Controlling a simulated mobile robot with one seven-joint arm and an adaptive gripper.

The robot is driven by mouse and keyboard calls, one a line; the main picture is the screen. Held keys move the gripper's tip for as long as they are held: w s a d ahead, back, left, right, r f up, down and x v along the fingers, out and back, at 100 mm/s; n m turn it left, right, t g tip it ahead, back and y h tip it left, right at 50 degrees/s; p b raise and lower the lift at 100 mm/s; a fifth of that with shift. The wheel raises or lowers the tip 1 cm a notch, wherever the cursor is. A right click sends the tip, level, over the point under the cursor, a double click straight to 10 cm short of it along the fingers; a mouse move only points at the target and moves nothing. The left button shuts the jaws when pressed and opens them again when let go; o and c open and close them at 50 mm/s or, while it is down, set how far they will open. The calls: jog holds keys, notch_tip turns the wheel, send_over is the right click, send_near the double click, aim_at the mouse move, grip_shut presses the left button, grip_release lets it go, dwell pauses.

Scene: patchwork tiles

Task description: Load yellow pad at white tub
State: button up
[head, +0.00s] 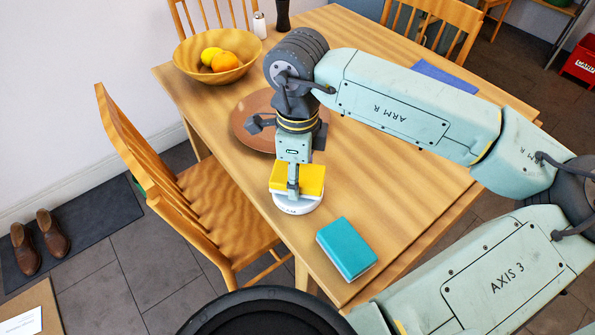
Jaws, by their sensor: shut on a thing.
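The yellow pad (311,180) is in my gripper (293,188), which is shut on it and points down near the table's left front edge. The white tub (297,207) is round and shows directly below the pad, on the table. The pad hides most of the tub's top. I cannot tell from this view whether the pad touches the tub or hangs just above it.
A teal book-like block (346,248) lies to the right, near the table edge. A brown round plate (243,125) is behind my gripper. A wooden bowl (185,60) with fruit stands at back left. A chair (160,185) stands close on the left. The table's right middle is clear.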

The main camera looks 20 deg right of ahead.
jog(key=shift+f+b, duration=0.45)
jog(key=shift+b, duration=0.45)
dwell(2.2)
jog(key=shift+r, duration=0.1)
jog(key=shift+r+p, duration=1.6)
jog(key=shift+r, duration=1.85)
